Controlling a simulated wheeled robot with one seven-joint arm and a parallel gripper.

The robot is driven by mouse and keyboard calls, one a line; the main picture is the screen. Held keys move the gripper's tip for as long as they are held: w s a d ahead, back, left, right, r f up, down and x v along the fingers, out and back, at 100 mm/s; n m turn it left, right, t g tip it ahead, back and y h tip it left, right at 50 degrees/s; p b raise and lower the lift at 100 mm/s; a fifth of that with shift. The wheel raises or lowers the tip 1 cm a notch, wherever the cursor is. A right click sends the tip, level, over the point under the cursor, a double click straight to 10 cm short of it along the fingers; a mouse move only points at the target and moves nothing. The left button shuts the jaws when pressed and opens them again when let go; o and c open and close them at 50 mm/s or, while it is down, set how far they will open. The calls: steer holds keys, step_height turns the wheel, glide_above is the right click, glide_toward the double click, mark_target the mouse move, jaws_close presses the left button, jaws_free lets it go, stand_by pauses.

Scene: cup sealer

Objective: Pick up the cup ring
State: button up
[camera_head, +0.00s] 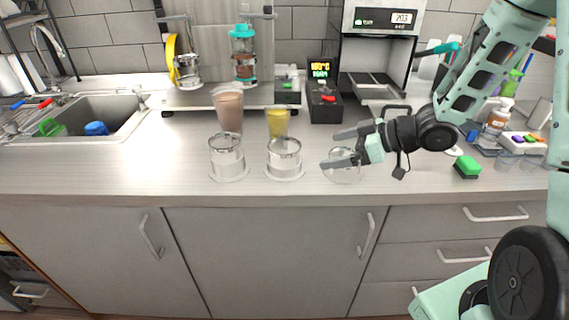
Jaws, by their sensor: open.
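My gripper (331,149) reaches in from the right above the counter, its dark fingers apart and nothing seen between them. A clear round ring-like piece (343,175) lies on the counter just below the fingers, partly hidden by them; I cannot tell whether they touch it. Two clear cylindrical holders with pale bands stand to the left, one at the middle (285,160) and one further left (227,158). I cannot tell for certain which of these pieces is the cup ring. The black device (323,103) with a lit temperature display stands behind the gripper.
A brown-filled cup (229,110) and a yellow-filled cup (277,122) stand behind the holders. A green sponge (467,167) and a bottle (497,117) are at the right. A sink (103,105) is at the left. The counter between sink and holders is clear.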

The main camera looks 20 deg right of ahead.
glide_toward(289, 160)
steer(key=x, duration=0.4)
steer(key=shift+w+a, duration=0.1)
steer(key=shift+w, duration=0.1)
steer(key=shift+p+x, duration=0.9)
steer(key=shift+x, duration=1.8)
steer(key=c, duration=1.1)
